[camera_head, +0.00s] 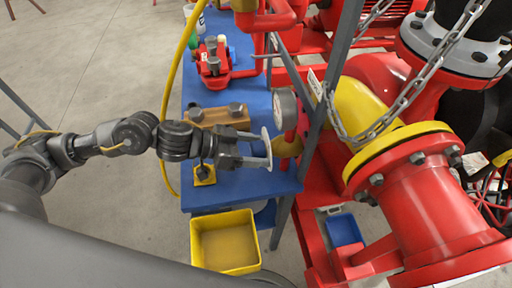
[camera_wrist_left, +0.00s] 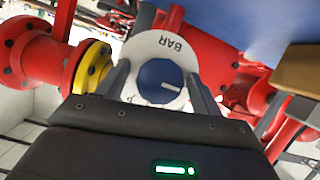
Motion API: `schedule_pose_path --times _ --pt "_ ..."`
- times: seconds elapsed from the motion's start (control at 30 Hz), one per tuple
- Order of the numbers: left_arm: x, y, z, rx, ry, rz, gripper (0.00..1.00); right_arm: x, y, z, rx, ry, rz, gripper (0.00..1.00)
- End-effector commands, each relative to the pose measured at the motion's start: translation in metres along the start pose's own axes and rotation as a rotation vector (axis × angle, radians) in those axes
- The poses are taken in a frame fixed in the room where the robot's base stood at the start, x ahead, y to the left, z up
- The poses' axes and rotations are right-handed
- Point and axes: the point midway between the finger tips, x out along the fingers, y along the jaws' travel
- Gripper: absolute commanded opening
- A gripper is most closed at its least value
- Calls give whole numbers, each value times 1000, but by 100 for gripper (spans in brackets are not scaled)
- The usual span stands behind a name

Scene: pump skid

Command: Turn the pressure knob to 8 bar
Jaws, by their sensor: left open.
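The pressure knob (camera_wrist_left: 158,80) is a round blue knob with a white pointer mark, set on a white dial plate (camera_wrist_left: 160,43) that reads BAR, upside down in the left wrist view. The mark points right in that view. Scale numbers are not readable. In the head view the dial plate (camera_head: 267,148) shows nearly edge-on; the knob is hidden there. My left gripper (camera_head: 256,150) is open in front of the plate. In the wrist view its fingers (camera_wrist_left: 160,84) stand on either side of the knob; I cannot tell whether they touch it. My right gripper is not in view.
A blue table (camera_head: 230,194) stands beneath my left arm, with a wooden block (camera_head: 218,116) and red valve (camera_head: 213,62) on it. A pressure gauge (camera_head: 286,107), grey post (camera_head: 318,130) and red and yellow pipes (camera_head: 425,205) stand to the right. A yellow bin (camera_head: 225,245) is in front.

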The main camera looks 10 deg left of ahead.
Motion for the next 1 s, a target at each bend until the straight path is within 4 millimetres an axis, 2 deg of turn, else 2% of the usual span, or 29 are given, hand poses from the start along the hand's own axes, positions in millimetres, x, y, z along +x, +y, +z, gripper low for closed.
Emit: schedule_pose_path --times 0.27,0.6,1.0 --pt "2 0 0 0 0 -1 66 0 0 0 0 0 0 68" --pt "1 0 0 0 0 -1 23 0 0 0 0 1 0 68" --pt "1 0 0 85 3 -38 22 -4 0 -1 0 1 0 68"
